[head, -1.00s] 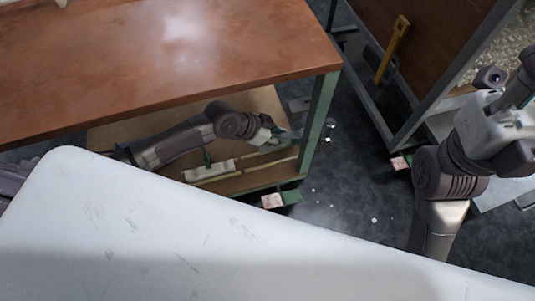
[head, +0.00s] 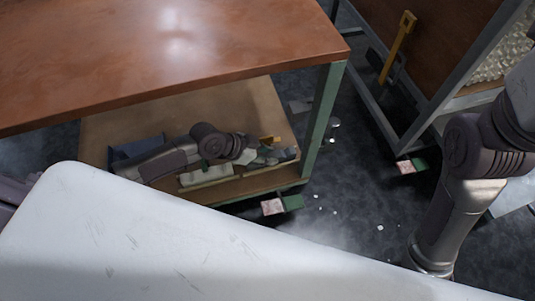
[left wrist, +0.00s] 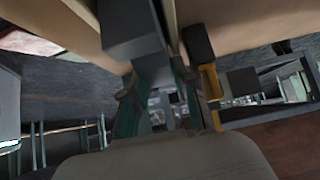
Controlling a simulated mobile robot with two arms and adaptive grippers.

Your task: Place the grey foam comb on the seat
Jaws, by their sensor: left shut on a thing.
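My left arm reaches under the brown-topped table to its lower wooden shelf, and my left gripper (head: 265,156) is low over the shelf's right end. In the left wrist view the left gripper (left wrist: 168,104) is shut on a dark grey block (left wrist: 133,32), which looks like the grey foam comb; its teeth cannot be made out. In the head view the fingers and held piece are small and blend with grey shapes there. I cannot tell which part is the seat. A pale bar (head: 206,175) lies on the shelf just below the arm. My right gripper is out of view.
The table top (head: 170,60) hangs over the shelf (head: 250,100), and a green leg (head: 322,120) stands right of the gripper. A blue box (head: 136,146) is at the shelf's left. A white surface (head: 150,240) fills the foreground. White bits lie on the floor.

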